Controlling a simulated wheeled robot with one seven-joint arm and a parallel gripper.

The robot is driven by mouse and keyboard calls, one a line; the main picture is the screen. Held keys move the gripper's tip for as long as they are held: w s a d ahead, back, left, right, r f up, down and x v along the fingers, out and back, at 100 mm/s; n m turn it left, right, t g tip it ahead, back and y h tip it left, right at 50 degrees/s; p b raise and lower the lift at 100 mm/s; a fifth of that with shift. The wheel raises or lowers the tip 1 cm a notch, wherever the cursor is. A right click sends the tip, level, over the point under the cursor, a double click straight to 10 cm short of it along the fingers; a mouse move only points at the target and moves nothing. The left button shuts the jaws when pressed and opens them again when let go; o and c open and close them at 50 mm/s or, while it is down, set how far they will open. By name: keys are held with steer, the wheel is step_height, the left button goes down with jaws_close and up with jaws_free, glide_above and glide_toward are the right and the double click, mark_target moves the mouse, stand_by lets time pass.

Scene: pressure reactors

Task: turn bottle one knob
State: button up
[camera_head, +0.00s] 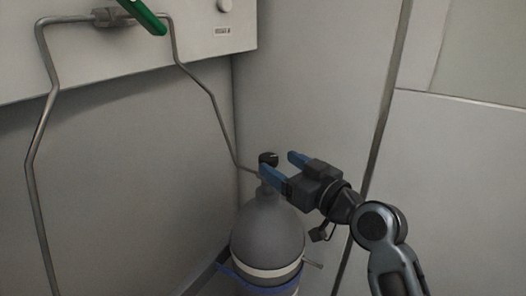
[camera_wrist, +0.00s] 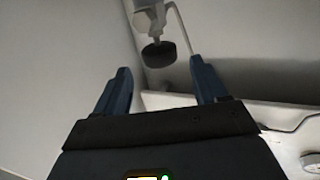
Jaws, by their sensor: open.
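A grey gas bottle (camera_head: 267,235) stands upright in the corner, with a light band and a blue strap around it. Its black knob (camera_head: 268,158) sits on top. My gripper (camera_head: 279,164) reaches in from the right, with its blue fingers close to the knob. In the wrist view the open gripper (camera_wrist: 162,88) has the black knob (camera_wrist: 159,54) beyond its fingertips, roughly centred between them. The fingers look empty. I cannot tell from the head view whether a finger touches the bottle's neck.
A thin metal pipe (camera_head: 212,98) runs from the bottle's top up to a white panel (camera_head: 120,50) with a green handle (camera_head: 143,15). Another pipe (camera_head: 32,150) runs down at the left. Walls stand close behind the bottle. A gauge-like disc (camera_wrist: 312,162) shows in the wrist view.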

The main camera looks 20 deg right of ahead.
mark_target(262, 154)
steer(key=p+x, duration=0.1)
steer(key=x, duration=0.6)
steer(key=shift+s, duration=0.1)
steer(key=c, duration=1)
steer(key=shift+o, duration=0.2)
steer(key=shift+f, duration=0.1)
